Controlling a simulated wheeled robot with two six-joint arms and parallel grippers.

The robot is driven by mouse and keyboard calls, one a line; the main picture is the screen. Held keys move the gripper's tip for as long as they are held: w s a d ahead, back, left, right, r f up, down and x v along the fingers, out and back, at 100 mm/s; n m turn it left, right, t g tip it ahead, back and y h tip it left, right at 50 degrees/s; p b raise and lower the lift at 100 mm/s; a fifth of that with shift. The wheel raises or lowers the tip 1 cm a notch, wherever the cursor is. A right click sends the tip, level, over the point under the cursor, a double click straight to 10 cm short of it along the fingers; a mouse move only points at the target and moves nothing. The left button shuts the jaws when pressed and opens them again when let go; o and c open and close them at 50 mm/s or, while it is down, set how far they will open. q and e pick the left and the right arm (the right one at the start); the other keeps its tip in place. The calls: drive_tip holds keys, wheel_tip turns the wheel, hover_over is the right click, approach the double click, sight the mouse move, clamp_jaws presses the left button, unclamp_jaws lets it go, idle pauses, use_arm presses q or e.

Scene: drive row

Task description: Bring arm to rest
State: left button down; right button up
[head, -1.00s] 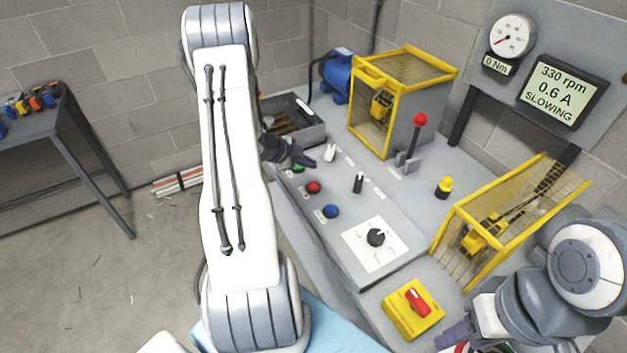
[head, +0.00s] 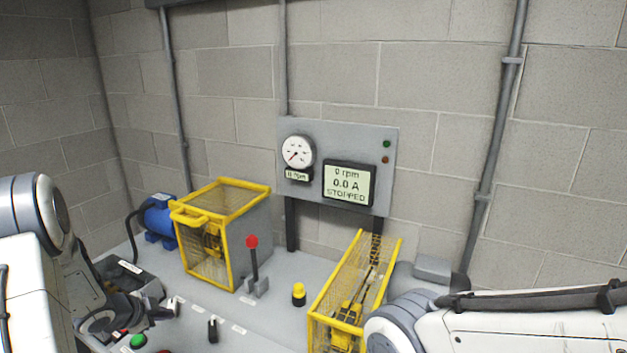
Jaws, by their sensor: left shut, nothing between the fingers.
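My left gripper (head: 150,311) is at the lower left, dark and seen past my white left arm. It is shut and empty, over the left end of the control panel, close to a green button (head: 138,341). I cannot tell whether it touches anything. My right arm (head: 520,322) comes in at the lower right, and its gripper is out of view. The display (head: 349,184) reads 0 rpm, 0.0 A and STOPPED.
A yellow cage (head: 205,253) and a blue motor (head: 160,217) stand behind the panel. A red-knobbed lever (head: 253,266), a yellow button (head: 298,293) and a second yellow guard (head: 352,300) stand further right. A dial gauge (head: 298,153) hangs on the wall board.

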use_arm(q)
drive_tip(key=w+d+r+n+y, duration=0.1)
drive_tip(key=w+d+r+y, duration=0.1)
drive_tip(key=d+r, duration=0.55)
drive_tip(key=s+d+r+n+g, duration=0.15)
drive_tip(key=s+d, duration=0.25)
drive_tip(key=d, duration=0.4)
drive_tip(key=s+d+r+n+g, duration=0.15)
drive_tip(key=s+d, duration=0.25)
drive_tip(key=d, duration=0.4)
drive_tip(key=s+d+g, duration=0.1)
drive_tip(key=s+d, duration=0.3)
drive_tip(key=s, duration=0.4)
drive_tip(key=s+d+r+g+h, duration=0.1)
drive_tip(key=s+d+g, duration=0.1)
drive_tip(key=s, duration=0.6)
drive_tip(key=s+d+r+g, duration=0.1)
drive_tip(key=s+d+g, duration=0.1)
drive_tip(key=s+d, duration=0.3)
drive_tip(key=s, duration=0.3)
drive_tip(key=shift+s+d+r+h, duration=0.2)
drive_tip(key=shift+d+h, duration=0.15)
drive_tip(key=shift+h, duration=0.05)
